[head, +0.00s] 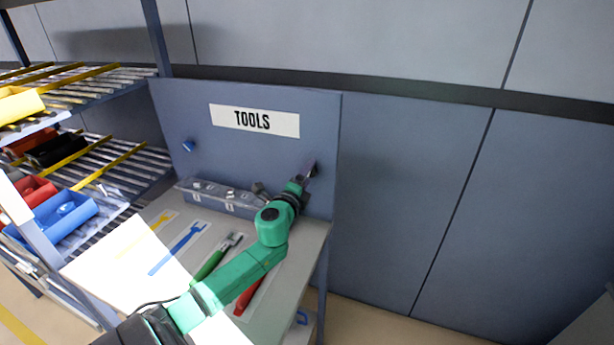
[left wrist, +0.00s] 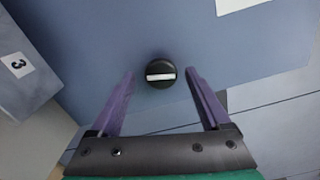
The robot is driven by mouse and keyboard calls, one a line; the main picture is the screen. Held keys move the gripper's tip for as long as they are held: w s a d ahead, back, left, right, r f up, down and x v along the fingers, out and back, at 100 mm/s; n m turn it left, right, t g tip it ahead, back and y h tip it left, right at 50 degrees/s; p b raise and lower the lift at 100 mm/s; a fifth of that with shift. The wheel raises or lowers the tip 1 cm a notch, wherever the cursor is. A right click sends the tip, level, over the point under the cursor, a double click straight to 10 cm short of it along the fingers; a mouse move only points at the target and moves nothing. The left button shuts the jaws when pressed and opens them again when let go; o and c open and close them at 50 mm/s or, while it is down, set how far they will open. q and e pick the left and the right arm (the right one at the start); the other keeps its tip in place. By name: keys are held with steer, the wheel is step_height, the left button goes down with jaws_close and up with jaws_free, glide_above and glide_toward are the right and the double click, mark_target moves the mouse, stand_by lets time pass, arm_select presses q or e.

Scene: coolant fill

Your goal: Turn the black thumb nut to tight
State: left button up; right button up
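The black thumb nut (left wrist: 160,80) is a round black knob with a white bar across its face, on the blue-grey panel. In the left wrist view the bar lies nearly level. My left gripper (left wrist: 161,74) is open, with one purple finger on each side of the nut and a visible gap to it on both sides. In the head view my left gripper (head: 309,171) is at the right part of the tools panel (head: 260,160). The nut is hard to make out there, largely hidden by the gripper. My right gripper is not in view.
A blue knob (head: 189,145) sits on the panel's left part. A rack with bins (head: 62,215) stands at left. The wall right of the panel is clear.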

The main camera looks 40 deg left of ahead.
arm_select(q)
steer(key=b+v, duration=0.2)
steer(key=v, duration=1.2)
steer(key=shift+s, duration=0.25)
steer(key=shift+d, duration=0.1)
steer(key=shift+d, duration=0.1)
